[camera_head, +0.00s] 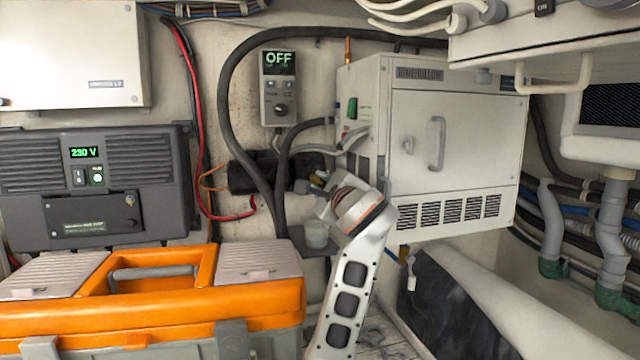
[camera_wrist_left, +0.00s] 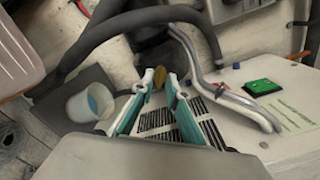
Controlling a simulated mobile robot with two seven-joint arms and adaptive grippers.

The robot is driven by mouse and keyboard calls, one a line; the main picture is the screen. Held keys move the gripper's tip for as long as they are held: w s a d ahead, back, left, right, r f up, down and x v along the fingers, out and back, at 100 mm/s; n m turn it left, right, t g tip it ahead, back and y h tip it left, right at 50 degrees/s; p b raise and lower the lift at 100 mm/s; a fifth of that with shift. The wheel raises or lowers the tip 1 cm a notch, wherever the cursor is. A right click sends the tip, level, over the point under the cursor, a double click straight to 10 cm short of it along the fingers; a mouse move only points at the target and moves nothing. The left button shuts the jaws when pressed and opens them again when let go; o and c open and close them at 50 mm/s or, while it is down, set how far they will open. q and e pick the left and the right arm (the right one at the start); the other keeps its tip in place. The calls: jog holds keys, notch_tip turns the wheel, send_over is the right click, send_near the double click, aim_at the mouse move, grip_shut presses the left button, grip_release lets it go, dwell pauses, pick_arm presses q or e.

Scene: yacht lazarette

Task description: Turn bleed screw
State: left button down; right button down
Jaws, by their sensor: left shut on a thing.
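The bleed screw looks to be the small brass-yellow piece (camera_wrist_left: 159,77) between my left fingertips in the left wrist view, at the end of a dark cylindrical body. My left gripper (camera_wrist_left: 160,80) is shut on it, with a teal-lined finger on each side. In the head view my left gripper (camera_head: 312,187) reaches up to the fittings left of the white heater cabinet (camera_head: 455,145). My own wrist hides most of the screw there. My right gripper is in neither view.
A small white cup (camera_head: 316,234) stands on a dark shelf below the gripper; it also shows in the left wrist view (camera_wrist_left: 92,102). Dark hoses (camera_head: 230,110) curve close by. An orange toolbox (camera_head: 150,310) fills the lower left. A control panel (camera_head: 278,88) reads OFF.

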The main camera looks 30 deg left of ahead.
pick_arm(q)
jog(key=m, duration=0.5)
jog(key=shift+m, duration=0.3)
jog(key=m, duration=0.5)
jog(key=shift+s+f, duration=0.1)
jog(key=shift+f, duration=0.05)
jog(key=shift+m, duration=0.4)
jog(key=c, duration=2)
grip_release()
jog(key=v, duration=1.2)
